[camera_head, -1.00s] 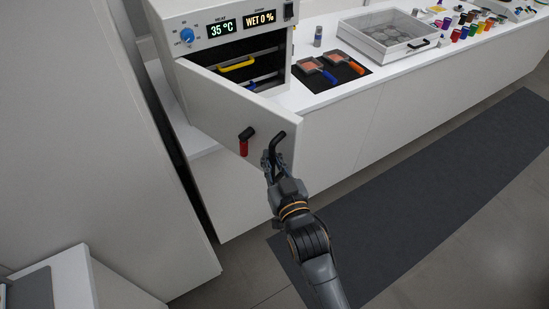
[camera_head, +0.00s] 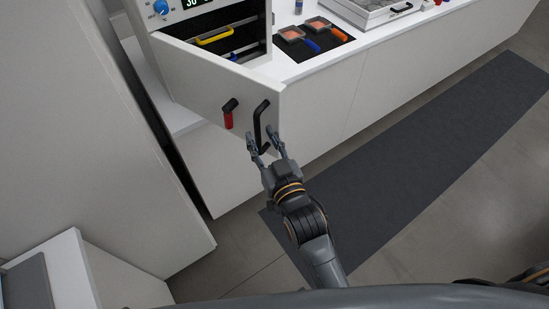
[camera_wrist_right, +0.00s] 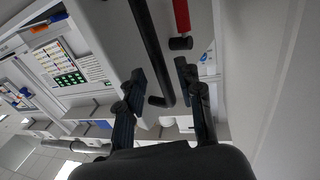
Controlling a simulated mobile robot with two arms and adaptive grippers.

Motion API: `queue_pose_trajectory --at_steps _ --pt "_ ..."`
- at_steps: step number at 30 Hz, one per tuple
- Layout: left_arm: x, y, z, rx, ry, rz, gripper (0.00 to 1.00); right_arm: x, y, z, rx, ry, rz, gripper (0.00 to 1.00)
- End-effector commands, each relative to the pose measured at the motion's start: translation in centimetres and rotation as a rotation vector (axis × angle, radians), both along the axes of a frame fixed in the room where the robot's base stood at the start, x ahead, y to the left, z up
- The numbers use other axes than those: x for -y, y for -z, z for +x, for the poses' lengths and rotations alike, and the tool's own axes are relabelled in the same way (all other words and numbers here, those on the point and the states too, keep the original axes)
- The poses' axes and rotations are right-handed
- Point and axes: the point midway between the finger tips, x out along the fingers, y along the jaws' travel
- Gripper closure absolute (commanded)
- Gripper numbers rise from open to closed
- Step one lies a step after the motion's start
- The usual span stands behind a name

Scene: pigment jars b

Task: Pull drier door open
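The drier (camera_head: 214,12) stands on the counter at top left of the head view. Its white door (camera_head: 190,85) stands open, swung out to the front, and the inside shows. The door has a black bar handle (camera_head: 258,125) near its free edge and a red-gripped latch (camera_head: 229,117) beside it. My right gripper (camera_head: 265,141) is open at the handle's lower end, its fingers spread and empty. In the right wrist view the black handle (camera_wrist_right: 151,45) runs down between the two open fingers (camera_wrist_right: 162,80); contact cannot be told. My left gripper is not in view.
Inside the drier are a yellow handle (camera_head: 215,36) and a blue one. On the counter a black mat (camera_head: 318,52) bears screens with blue and orange handles. A clear-topped tray (camera_head: 372,10) stands further right. A dark floor mat (camera_head: 400,150) lies before the cabinets.

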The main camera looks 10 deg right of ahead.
Motion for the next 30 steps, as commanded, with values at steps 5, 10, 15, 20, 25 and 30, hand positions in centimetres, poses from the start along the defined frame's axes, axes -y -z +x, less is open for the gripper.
queue_pose_trajectory --at_steps 5,10,15,20,25,30 --pt "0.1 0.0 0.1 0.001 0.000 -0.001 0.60 1.3 0.2 -3.9 -0.005 0.001 0.000 0.64" --pt "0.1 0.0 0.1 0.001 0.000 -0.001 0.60 2.2 0.1 -6.8 -0.004 0.001 -0.001 0.64" --pt "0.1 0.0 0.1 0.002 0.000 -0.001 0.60 2.7 0.1 -8.4 -0.003 0.002 -0.001 0.64" --pt "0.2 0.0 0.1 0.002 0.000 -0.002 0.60 2.8 0.0 -8.8 -0.001 0.002 -0.001 0.64" --pt "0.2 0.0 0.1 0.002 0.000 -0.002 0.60 2.8 0.0 -8.8 -0.001 0.002 -0.001 0.64" --pt "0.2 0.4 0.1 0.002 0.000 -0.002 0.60 3.1 0.7 -8.4 -0.017 0.004 0.017 0.92"
